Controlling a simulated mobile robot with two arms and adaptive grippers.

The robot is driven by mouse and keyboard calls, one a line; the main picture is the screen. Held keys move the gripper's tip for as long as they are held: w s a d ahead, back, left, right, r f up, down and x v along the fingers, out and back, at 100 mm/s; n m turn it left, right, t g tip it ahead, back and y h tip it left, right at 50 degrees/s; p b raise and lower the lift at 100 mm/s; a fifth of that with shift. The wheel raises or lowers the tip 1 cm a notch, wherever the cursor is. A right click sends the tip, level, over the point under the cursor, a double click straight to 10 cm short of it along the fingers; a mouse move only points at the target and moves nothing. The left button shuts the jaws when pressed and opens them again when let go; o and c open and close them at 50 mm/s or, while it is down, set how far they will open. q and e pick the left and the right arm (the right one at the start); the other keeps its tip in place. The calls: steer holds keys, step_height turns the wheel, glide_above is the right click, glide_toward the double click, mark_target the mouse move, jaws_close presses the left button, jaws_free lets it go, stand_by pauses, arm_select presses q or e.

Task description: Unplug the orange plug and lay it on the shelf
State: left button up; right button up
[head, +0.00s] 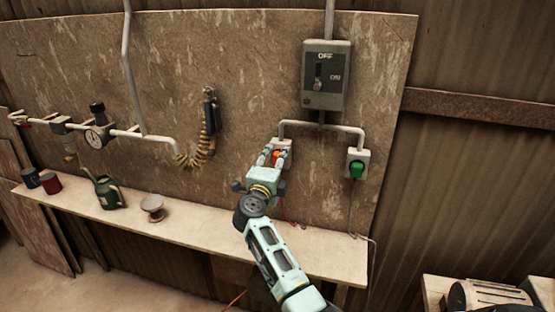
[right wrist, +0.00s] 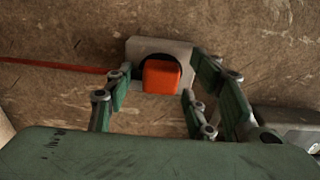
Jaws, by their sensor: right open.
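The orange plug (head: 276,155) sits in the left wall socket (head: 286,147), partly hidden by my gripper in the head view. In the right wrist view the orange plug (right wrist: 161,76) fills the dark round opening of the grey socket (right wrist: 136,50). My right gripper (head: 271,155) is in front of this socket. Its fingers (right wrist: 160,92) are spread open, one side left of the plug and the other right of it, with no clear contact. The pale shelf (head: 325,250) runs along the wall below. My left gripper is not in view.
A green plug (head: 357,169) sits in the right socket. A grey switch box (head: 325,80) reading OFF hangs above. The shelf holds a watering can (head: 108,192), a small dish-like object (head: 153,207) and cups (head: 50,183) further left. The shelf's right part looks mostly clear.

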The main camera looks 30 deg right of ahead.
steer(key=shift+r+p, duration=0.1)
steer(key=shift+p, duration=0.2)
stand_by(0.4)
jaws_close()
stand_by(0.3)
steer(key=p+v, duration=0.2)
steer(key=v, duration=0.4)
stand_by(1.2)
